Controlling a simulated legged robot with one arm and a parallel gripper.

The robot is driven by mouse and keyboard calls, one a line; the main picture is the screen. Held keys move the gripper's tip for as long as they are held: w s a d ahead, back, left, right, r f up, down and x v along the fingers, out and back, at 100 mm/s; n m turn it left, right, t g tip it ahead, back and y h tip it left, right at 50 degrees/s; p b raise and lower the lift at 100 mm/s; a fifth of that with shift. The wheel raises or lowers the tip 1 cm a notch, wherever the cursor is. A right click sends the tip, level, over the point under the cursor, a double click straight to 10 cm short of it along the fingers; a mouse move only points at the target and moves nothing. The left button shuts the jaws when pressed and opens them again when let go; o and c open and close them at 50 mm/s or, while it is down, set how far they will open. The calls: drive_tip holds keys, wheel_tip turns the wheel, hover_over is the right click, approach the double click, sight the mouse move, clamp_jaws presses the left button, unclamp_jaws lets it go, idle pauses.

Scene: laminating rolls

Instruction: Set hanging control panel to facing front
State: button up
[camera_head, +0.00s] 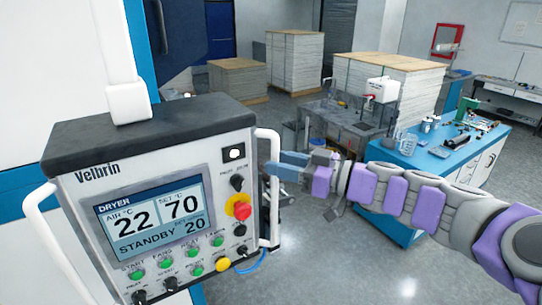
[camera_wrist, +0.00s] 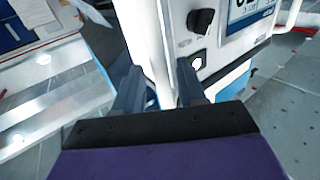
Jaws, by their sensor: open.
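The hanging control panel (camera_head: 150,200) is a white box with a black top, hung from a white post (camera_head: 128,100) at the left in the head view. Its screen, knobs and red stop button face toward me, at a slant. White bar handles stand on its left side (camera_head: 50,245) and right side (camera_head: 274,215). My gripper (camera_head: 272,168) is open at the right handle. In the wrist view, the white handle (camera_wrist: 147,45) shows between the two fingers of my gripper (camera_wrist: 160,82), with the panel's face (camera_wrist: 215,50) beside it. I cannot tell whether the fingers touch it.
A blue-topped bench (camera_head: 430,152) with a beaker and tools stands at the right. A grey table (camera_head: 345,120) and pallet stacks (camera_head: 390,75) stand behind. Grey floor (camera_head: 330,265) is clear below my arm. A white wall or machine side (camera_head: 50,80) is at the left.

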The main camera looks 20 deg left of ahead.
drive_tip(key=shift+w+a+r, duration=0.1)
drive_tip(key=shift+a+r, duration=0.05)
drive_tip(key=shift+a, duration=0.95)
drive_tip(key=shift+c, duration=0.3)
drive_tip(key=shift+a+f, duration=0.2)
drive_tip(key=shift+a, duration=0.05)
drive_tip(key=c, duration=0.3)
drive_tip(key=shift+d, duration=0.1)
clamp_jaws()
